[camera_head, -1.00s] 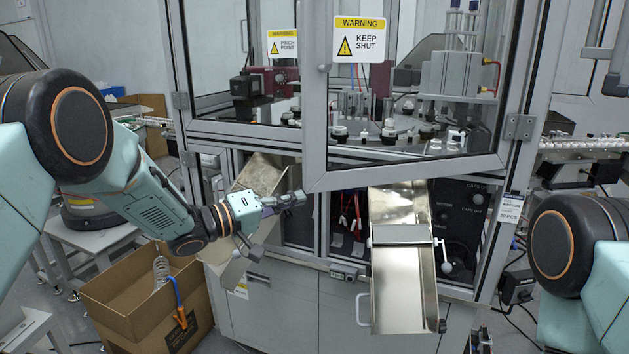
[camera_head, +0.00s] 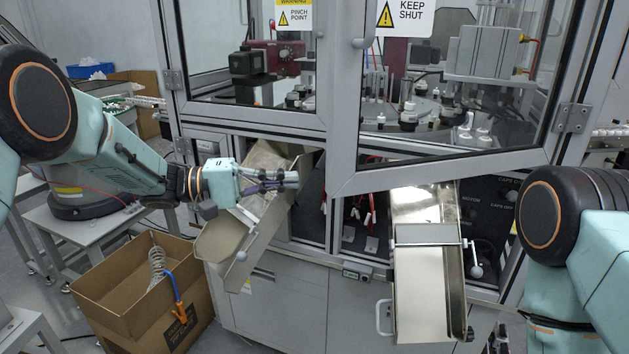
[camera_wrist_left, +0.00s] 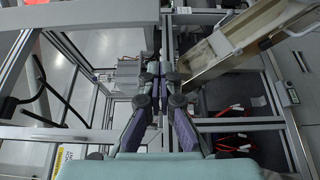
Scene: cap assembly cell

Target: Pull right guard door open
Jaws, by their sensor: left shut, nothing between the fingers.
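The right guard door (camera_head: 445,166) is a grey-framed glass panel with a KEEP SHUT sign, hinged on its right side. It looks ajar: its lower left corner stands out in front of the cabinet frame. A small round knob (camera_head: 363,43) sits on its left stile. My left gripper (camera_head: 297,180) is shut and empty, pointing right, left of the door's lower left corner and apparently apart from it. Its closed fingers also show in the left wrist view (camera_wrist_left: 163,78). My right arm shows at the right edge; its gripper is out of view.
A metal chute (camera_head: 228,236) lies just below my left gripper. A second chute (camera_head: 422,300) juts out below the right door. The left guard door (camera_head: 250,122) is beside the right one. A cardboard box (camera_head: 125,310) stands on the floor at lower left.

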